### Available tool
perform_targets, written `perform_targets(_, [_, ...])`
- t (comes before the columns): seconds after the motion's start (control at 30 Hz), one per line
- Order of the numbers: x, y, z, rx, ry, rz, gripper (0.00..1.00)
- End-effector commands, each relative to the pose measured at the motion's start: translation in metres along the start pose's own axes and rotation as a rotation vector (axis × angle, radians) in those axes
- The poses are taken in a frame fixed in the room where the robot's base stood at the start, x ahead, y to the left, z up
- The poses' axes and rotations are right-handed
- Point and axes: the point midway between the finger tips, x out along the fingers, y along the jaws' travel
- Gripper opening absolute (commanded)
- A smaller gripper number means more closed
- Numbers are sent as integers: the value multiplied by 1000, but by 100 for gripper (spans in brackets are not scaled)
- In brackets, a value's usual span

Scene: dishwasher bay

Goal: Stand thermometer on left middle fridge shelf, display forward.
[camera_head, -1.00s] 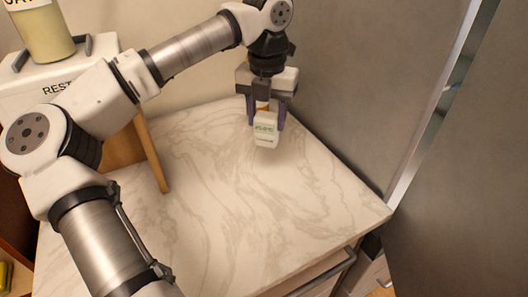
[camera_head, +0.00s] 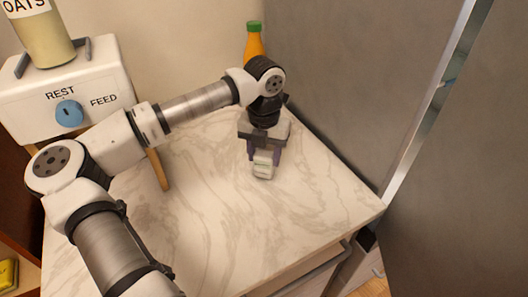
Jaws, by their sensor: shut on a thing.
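The thermometer (camera_head: 263,169) is a small white block held at the tip of my gripper (camera_head: 264,158). My gripper points down and is shut on it, with the dark fingers on either side. It is over the back part of the marble counter; I cannot tell whether it touches the top. Its display cannot be made out now. The grey fridge (camera_head: 340,80) stands to the right of the counter, with its door (camera_head: 470,190) ajar at the far right. Only a narrow slit shows between them, and the shelves are hidden.
A white machine labelled REST and FEED (camera_head: 85,85) stands at the back left, with an oats jar (camera_head: 40,35) on top. An orange bottle with a green cap (camera_head: 254,42) stands behind my wrist. The marble counter (camera_head: 240,230) is clear in front.

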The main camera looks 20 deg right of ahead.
Motion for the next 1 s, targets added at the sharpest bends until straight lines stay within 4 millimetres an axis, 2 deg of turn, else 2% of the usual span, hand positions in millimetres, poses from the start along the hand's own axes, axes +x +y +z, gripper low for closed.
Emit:
perform_targets(0.17, [5, 0, 0, 0, 0, 0, 23])
perform_targets(0.2, [3, 0, 0, 0, 0, 0, 52])
perform_targets(0.33, [3, 0, 0, 0, 0, 0, 69])
perform_targets(0.6, [2, 0, 0, 0, 0, 0, 69])
perform_targets(0.77, [-6, 0, 0, -1, -1, 2, 69])
perform_targets(1.0, [-54, 1, 1, -3, -3, 3, 69])
